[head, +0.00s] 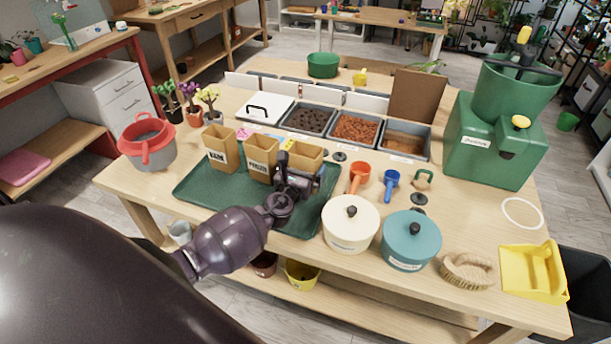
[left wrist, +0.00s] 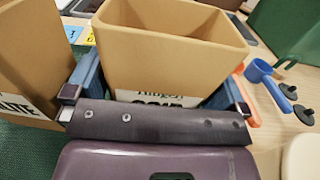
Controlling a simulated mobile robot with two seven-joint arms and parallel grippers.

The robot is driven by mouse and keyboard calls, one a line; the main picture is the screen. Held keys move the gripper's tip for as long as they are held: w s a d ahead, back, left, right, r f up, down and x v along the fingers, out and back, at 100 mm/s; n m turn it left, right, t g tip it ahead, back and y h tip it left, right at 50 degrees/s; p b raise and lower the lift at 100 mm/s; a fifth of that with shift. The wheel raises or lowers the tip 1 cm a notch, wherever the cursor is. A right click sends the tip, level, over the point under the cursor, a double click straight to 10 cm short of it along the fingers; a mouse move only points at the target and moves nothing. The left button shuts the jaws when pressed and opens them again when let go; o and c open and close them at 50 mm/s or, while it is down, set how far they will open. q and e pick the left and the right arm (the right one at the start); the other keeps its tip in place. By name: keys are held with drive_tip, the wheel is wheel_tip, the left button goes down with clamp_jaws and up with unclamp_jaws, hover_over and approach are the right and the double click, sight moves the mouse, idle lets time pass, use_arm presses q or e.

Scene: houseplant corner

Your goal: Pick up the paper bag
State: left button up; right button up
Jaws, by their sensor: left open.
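Three open-topped tan paper bags stand in a row on a dark green tray (head: 197,190): a left bag (head: 221,150), a middle bag (head: 261,160) and a right bag (head: 307,153). My left gripper (head: 297,172) is open in front of the right bag and hides much of its lower part. In the left wrist view the right bag (left wrist: 170,55) stands upright between the two spread fingers (left wrist: 160,88), its label partly covered by the gripper. Whether the fingers touch it I cannot tell. The middle bag (left wrist: 35,60) is close on the left. My right gripper is not in view.
A cream pot (head: 350,228) and a teal pot (head: 411,243) stand right of the tray. An orange scoop (head: 360,176) and a blue scoop (head: 391,181) lie near the right bag. Soil bins (head: 356,130) stand behind. A grey pot with a red sieve (head: 148,145) is at left.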

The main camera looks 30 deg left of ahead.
use_arm(q)
drive_tip(key=shift+w+a, duration=0.15)
drive_tip(key=shift+w, duration=0.45)
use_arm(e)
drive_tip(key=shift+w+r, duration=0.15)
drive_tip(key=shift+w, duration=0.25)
use_arm(q)
drive_tip(key=shift+c, duration=0.5)
